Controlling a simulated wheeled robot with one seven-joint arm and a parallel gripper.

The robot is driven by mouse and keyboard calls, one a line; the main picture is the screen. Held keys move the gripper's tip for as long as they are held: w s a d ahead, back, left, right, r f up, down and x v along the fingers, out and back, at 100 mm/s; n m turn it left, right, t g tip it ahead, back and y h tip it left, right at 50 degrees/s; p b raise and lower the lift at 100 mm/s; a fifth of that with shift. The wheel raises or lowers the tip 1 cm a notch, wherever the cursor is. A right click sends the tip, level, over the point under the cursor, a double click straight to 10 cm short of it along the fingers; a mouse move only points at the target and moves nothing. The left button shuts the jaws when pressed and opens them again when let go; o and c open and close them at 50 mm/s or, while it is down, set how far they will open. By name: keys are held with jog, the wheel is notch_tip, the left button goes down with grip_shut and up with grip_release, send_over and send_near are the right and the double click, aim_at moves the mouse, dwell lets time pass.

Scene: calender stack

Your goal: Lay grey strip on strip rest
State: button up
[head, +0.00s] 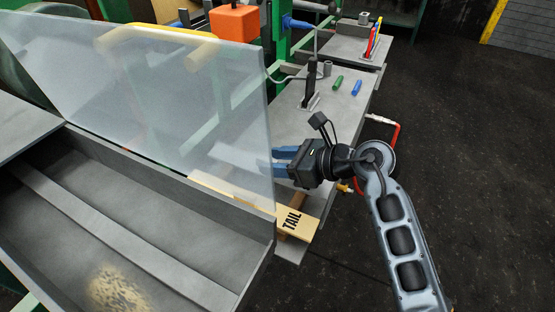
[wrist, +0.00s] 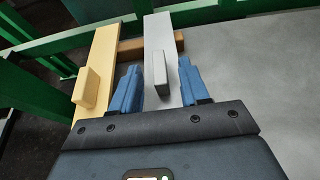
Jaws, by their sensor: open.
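The grey strip (wrist: 158,28) with a raised grey grip block lies across a brown wooden bar (wrist: 130,44) in the wrist view. This bar may be the strip rest; I cannot tell for certain. My gripper (wrist: 159,65) is open, with one blue finger on each side of the strip's block and visible gaps between. In the head view my gripper (head: 276,161) reaches in from the right, its fingers at the edge of a translucent panel. The grey strip is not clearly made out there.
A yellow strip (wrist: 101,50) with its own block lies left of the grey strip; a yellow board marked TAIL (head: 268,212) shows in the head view. The translucent panel (head: 170,110) stands left of my gripper. Green and blue cylinders (head: 356,88) lie on the bench behind.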

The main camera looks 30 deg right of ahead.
jog(key=shift+s+d+r, duration=0.1)
jog(key=shift+d+r, duration=0.05)
jog(key=shift+r, duration=0.4)
jog(key=v, duration=1.1)
jog(key=shift+s+d, duration=0.15)
jog(key=shift+s, duration=0.1)
